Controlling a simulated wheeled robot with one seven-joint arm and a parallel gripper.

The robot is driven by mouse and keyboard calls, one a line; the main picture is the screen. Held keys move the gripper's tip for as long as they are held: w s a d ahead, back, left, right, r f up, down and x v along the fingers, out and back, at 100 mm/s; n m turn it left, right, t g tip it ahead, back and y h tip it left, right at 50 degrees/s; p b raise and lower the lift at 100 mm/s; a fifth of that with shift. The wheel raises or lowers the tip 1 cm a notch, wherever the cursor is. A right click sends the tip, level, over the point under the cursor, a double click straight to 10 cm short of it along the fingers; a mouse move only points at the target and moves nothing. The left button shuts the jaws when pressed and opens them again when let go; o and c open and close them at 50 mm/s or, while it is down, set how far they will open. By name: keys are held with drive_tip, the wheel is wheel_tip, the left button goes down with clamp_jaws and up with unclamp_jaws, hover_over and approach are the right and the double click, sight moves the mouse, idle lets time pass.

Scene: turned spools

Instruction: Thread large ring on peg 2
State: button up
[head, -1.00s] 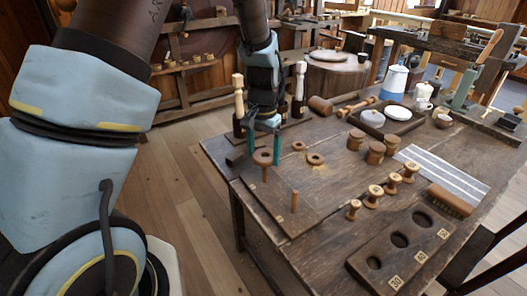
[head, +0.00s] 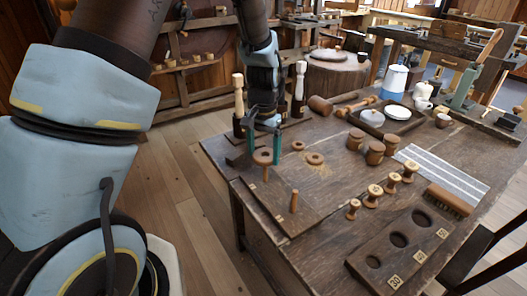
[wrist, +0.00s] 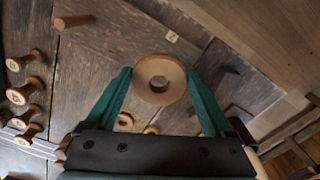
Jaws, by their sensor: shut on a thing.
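The large wooden ring (head: 263,156) is between the teal fingers of my gripper (head: 264,154), held level above the board. It also shows in the wrist view (wrist: 147,87), between both fingertips of my gripper (wrist: 160,80). A peg (head: 266,174) stands upright right under the ring in the head view, its top hidden by the ring. A brown round shape shows in the ring's hole in the wrist view; I cannot tell whether the peg's tip has entered. A second peg (head: 294,201) stands bare nearer the front, also in the wrist view (wrist: 73,21).
Two smaller rings, one farther back (head: 298,145) and one (head: 315,159) beside it, lie right of my gripper. Several spools (head: 374,196), wooden pots (head: 375,153) and a holed block (head: 400,241) stand farther right. Upright handled tools (head: 299,88) stand close behind my gripper.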

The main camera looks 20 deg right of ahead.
drive_tip(key=shift+f+b, duration=1)
drive_tip(key=shift+f, duration=0.7)
idle(0.8)
drive_tip(key=o, duration=1.1)
drive_tip(key=shift+r, duration=0.1)
wheel_tip(320, 180, up, 10)
drive_tip(key=p, duration=0.7)
drive_tip(key=shift+p, duration=0.3)
drive_tip(key=shift+a, duration=0.1)
